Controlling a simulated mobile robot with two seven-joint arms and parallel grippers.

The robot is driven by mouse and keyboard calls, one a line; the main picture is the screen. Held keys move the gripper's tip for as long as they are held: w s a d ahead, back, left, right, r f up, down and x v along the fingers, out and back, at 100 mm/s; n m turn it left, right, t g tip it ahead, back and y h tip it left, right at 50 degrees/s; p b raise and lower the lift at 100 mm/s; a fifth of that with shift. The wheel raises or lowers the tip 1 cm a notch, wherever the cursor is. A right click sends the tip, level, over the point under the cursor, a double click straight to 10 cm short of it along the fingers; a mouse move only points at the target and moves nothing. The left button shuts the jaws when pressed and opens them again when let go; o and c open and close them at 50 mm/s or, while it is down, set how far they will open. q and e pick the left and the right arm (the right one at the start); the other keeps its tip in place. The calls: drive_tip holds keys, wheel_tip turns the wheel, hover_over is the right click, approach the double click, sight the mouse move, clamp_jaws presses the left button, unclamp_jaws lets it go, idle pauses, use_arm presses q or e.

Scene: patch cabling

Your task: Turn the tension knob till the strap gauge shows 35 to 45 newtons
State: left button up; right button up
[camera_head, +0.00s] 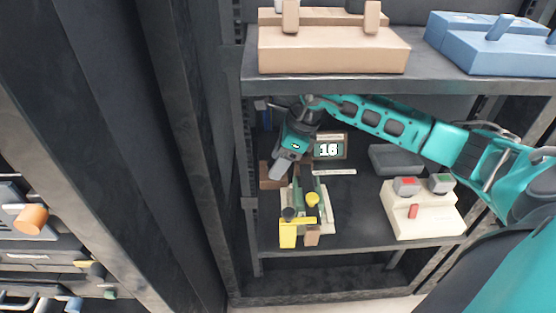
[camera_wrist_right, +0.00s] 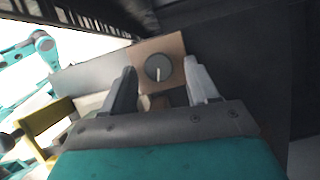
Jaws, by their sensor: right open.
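The strap gauge (camera_head: 328,149) is a dark display in a brown frame on the middle shelf and reads 16. The tension knob (camera_wrist_right: 158,68) is a round dark grey dial with a pale pointer line, on a brown panel (camera_wrist_right: 176,46) in the right wrist view. In that view the knob lies between and beyond the fingertips of my right gripper (camera_wrist_right: 160,80), which is open with nothing held. I cannot tell whether the fingers touch the knob. In the head view my right gripper (camera_head: 277,170) points down left of the gauge, and the knob is hidden. My left gripper is not in view.
A green and yellow fixture (camera_head: 290,231) stands at the shelf front below my right gripper. The upper shelf (camera_head: 330,87) is close above my arm.

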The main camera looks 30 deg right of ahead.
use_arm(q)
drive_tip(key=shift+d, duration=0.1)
use_arm(e)
drive_tip(key=shift+c, duration=0.2)
drive_tip(key=c, duration=1)
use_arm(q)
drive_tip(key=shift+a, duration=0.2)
